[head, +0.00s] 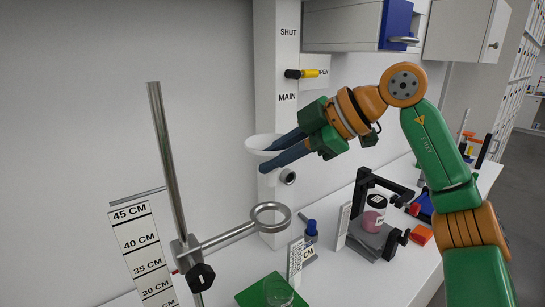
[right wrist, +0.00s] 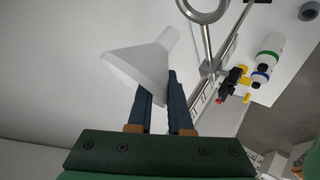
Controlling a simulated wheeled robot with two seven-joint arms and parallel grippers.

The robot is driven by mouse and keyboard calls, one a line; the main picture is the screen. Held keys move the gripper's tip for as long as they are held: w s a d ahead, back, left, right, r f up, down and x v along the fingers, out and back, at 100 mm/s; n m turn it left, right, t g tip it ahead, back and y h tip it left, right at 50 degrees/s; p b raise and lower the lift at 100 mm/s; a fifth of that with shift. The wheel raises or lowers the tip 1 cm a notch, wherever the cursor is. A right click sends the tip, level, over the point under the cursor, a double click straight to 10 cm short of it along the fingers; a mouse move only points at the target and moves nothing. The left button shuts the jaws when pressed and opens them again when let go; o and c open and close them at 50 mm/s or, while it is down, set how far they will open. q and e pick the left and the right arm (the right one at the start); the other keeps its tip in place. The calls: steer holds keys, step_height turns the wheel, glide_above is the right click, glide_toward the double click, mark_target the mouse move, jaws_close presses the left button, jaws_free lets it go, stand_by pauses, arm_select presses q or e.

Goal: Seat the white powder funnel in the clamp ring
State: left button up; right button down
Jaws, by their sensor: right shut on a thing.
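The white powder funnel (head: 259,143) is held in the air by my right gripper (head: 270,157), whose blue fingers are shut on it. In the head view its wide mouth faces up, and its lower part is largely hidden by the fingers. The right wrist view also shows the funnel (right wrist: 140,66), its narrow stem pointing toward the ring. The grey metal clamp ring (head: 257,211) is empty and sits below the funnel, clearly apart from it. The ring also shows at the top of the right wrist view (right wrist: 213,17). My left gripper is not in view.
The ring's rod joins an upright steel post (head: 166,150) with a black knob. A centimetre scale (head: 140,245) stands beside it. A green mat (head: 250,293) with a glass vessel (head: 278,291) lies below. A black stand with a pink jar (head: 374,215) is at right.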

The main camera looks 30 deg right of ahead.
mark_target(273, 185)
step_height(273, 185, down, 6)
steer(key=b, duration=0.4)
steer(key=shift+w+r, duration=0.15)
steer(key=shift+d, duration=0.1)
stand_by(1.2)
steer(key=shift+f+b, duration=2.1)
steer(key=shift+f, duration=0.45)
steer(key=c, duration=0.9)
jaws_free()
steer(key=shift+c, duration=0.2)
steer(key=shift+o, duration=0.9)
steer(key=shift+f, duration=0.1)
steer(key=shift+f, duration=0.1)
